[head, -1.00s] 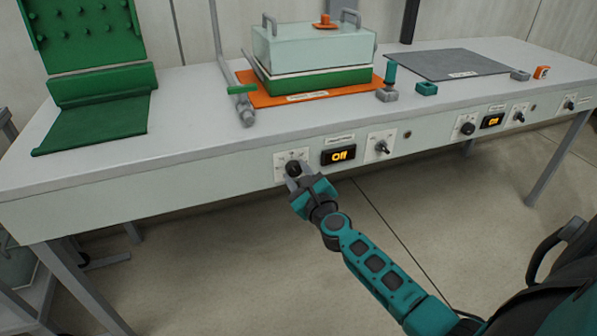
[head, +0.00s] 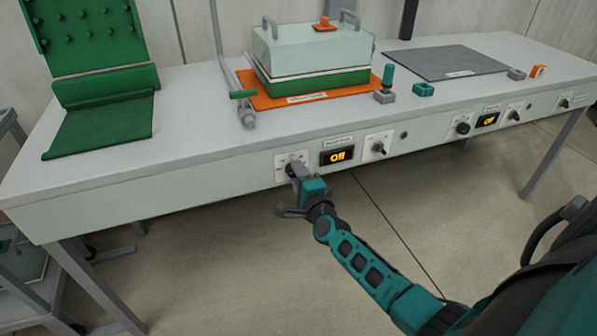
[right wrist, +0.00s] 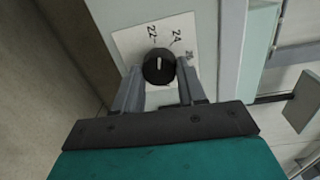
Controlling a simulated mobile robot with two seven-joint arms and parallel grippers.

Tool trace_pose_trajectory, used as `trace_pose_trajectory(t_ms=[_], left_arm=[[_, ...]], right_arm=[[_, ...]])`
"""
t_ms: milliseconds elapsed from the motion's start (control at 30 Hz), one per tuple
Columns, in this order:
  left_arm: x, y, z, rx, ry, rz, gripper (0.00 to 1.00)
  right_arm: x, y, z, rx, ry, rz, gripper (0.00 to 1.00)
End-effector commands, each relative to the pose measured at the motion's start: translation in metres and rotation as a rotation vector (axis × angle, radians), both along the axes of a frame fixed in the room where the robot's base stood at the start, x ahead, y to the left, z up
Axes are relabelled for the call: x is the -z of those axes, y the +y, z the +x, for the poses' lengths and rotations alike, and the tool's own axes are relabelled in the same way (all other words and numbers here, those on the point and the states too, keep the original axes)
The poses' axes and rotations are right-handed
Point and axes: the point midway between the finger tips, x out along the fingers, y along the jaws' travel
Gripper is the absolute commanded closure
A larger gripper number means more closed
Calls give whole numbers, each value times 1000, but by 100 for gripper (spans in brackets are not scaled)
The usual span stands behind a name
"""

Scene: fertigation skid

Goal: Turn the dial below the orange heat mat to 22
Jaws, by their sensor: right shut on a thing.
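The black dial (right wrist: 159,68) sits on a white scale plate (right wrist: 129,42) with 22, 24 and a further number partly hidden. Its white pointer line points up in the right wrist view, roughly between the 22 and 24 marks. My right gripper (right wrist: 158,77) is shut on the dial, one finger on each side. In the head view my right gripper (head: 293,171) covers much of the dial, on the table's front panel below the orange heat mat (head: 256,99). My left gripper is not in view.
A display reading Off (head: 337,156) and a toggle switch (head: 379,147) are right of the dial. A covered green tray (head: 318,83) stands on the orange mat. A grey mat (head: 455,62) has its own controls below. Open floor lies before the table.

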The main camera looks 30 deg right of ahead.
Motion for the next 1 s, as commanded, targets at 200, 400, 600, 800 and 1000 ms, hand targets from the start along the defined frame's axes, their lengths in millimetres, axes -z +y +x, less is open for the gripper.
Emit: trace_pose_trajectory(t_ms=[200,400,600,800,1000], left_arm=[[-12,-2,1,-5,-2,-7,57],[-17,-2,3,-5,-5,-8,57],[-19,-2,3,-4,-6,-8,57],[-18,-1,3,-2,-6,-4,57],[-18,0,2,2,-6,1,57]], right_arm=[[-2,0,0,0,37,-149,90],[-1,1,0,0,58,-237,90],[-1,1,0,0,68,-281,90],[0,1,0,0,71,-294,90],[0,1,0,-1,71,-295,90]])
